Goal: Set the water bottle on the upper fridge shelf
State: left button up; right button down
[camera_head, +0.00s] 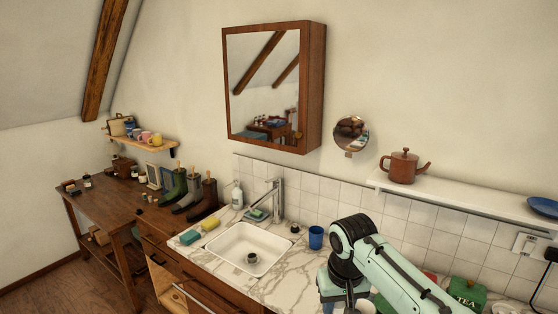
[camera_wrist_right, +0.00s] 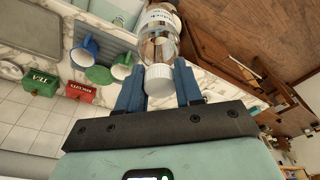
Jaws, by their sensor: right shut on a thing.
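The water bottle (camera_wrist_right: 160,42) is clear with a white cap (camera_wrist_right: 158,79) and shows in the right wrist view. My right gripper (camera_wrist_right: 158,74) is shut on it near the cap, with one blue finger on each side. The bottle extends away from the gripper, and its far end is cut off by the top of the picture. In the head view my right arm reaches over the counter at the lower right, but its gripper and the bottle are hidden or out of frame. My left gripper is in neither view. I cannot make out the fridge or its upper shelf.
A marble counter (camera_head: 285,289) holds a sink (camera_head: 233,253), a faucet (camera_head: 277,198) and a blue cup (camera_head: 316,237). Cups, a green tea box (camera_wrist_right: 40,82) and a red box (camera_wrist_right: 80,92) stand near my right gripper. A wall shelf (camera_head: 462,197) bears a teapot (camera_head: 404,167).

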jog(key=shift+m, duration=0.3)
jog(key=f, duration=0.4)
jog(key=w+d+f, duration=0.1)
jog(key=f, duration=0.4)
jog(key=w+d+f, duration=0.1)
jog(key=f, duration=0.3)
jog(key=shift+d+f, duration=0.25)
notch_tip(320, 180, down, 11)
jog(key=s+d, duration=0.2)
jog(key=shift+d+r+m, duration=0.15)
jog(key=shift+d+m, duration=0.1)
jog(key=shift+m, duration=0.05)
jog(key=shift+a, duration=0.1)
